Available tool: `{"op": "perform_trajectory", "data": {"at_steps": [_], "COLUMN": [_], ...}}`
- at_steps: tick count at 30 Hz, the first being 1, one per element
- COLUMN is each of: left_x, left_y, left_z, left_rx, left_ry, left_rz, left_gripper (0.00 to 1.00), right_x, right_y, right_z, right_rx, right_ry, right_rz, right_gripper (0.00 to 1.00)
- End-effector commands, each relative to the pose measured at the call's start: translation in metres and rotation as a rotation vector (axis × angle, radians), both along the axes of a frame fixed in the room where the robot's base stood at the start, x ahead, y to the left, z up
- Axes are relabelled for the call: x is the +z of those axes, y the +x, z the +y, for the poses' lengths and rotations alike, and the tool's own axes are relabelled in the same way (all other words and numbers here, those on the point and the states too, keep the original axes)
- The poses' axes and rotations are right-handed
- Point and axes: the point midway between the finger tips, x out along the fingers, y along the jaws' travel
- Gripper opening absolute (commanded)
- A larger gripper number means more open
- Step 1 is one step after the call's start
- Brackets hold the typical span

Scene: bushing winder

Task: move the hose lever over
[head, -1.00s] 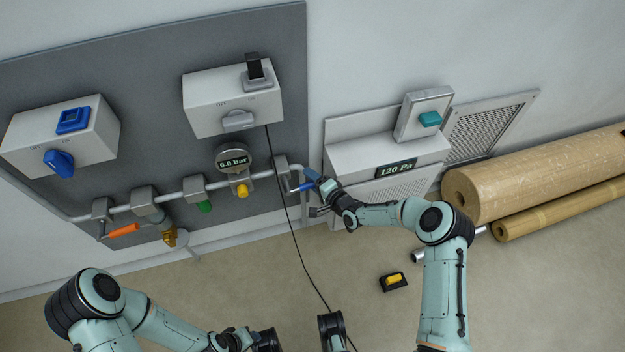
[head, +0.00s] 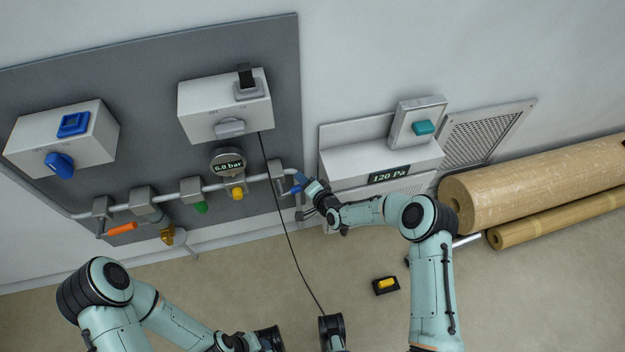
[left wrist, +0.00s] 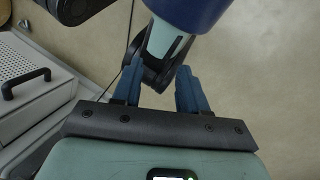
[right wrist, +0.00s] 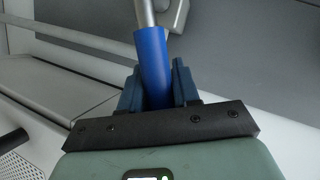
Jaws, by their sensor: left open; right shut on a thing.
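The hose lever has a blue handle on a metal stem and sits at the right end of the pipe; its handle shows best in the right wrist view (right wrist: 152,62). My right gripper (head: 303,184) is shut around this handle, with one finger on each side of it in the right wrist view (right wrist: 156,88). The fingers hide the handle's lower end. My left gripper (left wrist: 158,88) is open and empty, with floor behind it in the left wrist view. It is low in the head view, where its fingers are not clear.
The pipe (head: 215,186) carries an orange lever (head: 122,229), a green knob (head: 201,207), a yellow knob (head: 237,193) and a gauge (head: 228,163). A black cable (head: 280,215) hangs beside my right gripper. Cardboard rolls (head: 545,187) lie at right. A small yellow-and-black box (head: 386,285) is on the floor.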

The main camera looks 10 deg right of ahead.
Motion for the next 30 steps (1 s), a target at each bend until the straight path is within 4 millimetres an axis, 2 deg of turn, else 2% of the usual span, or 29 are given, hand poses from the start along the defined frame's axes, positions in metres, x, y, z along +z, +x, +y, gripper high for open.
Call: {"op": "perform_trajectory", "data": {"at_steps": [1, 3, 12, 30], "left_x": [0.008, 0.012, 0.024, 0.039], "left_y": [-0.005, -0.006, -0.012, -0.019], "left_z": [-0.002, -0.001, -0.001, -0.001], "left_rx": [-0.006, -0.005, -0.009, -0.015], "left_ry": [-0.007, -0.006, -0.008, -0.011], "left_rz": [0.013, 0.017, 0.039, 0.064], "left_gripper": [0.43, 0.43, 0.43, 0.43], "right_x": [0.009, 0.014, 0.033, 0.055], "right_y": [0.000, 0.000, 0.000, -0.001], "right_z": [0.007, 0.012, 0.028, 0.069], "right_rx": [0.004, 0.004, 0.003, 0.001], "right_ry": [-0.041, -0.109, -0.396, -0.934], "right_rz": [-0.003, -0.007, -0.019, -0.040], "right_gripper": [0.00, 0.00, 0.00, 0.00]}}
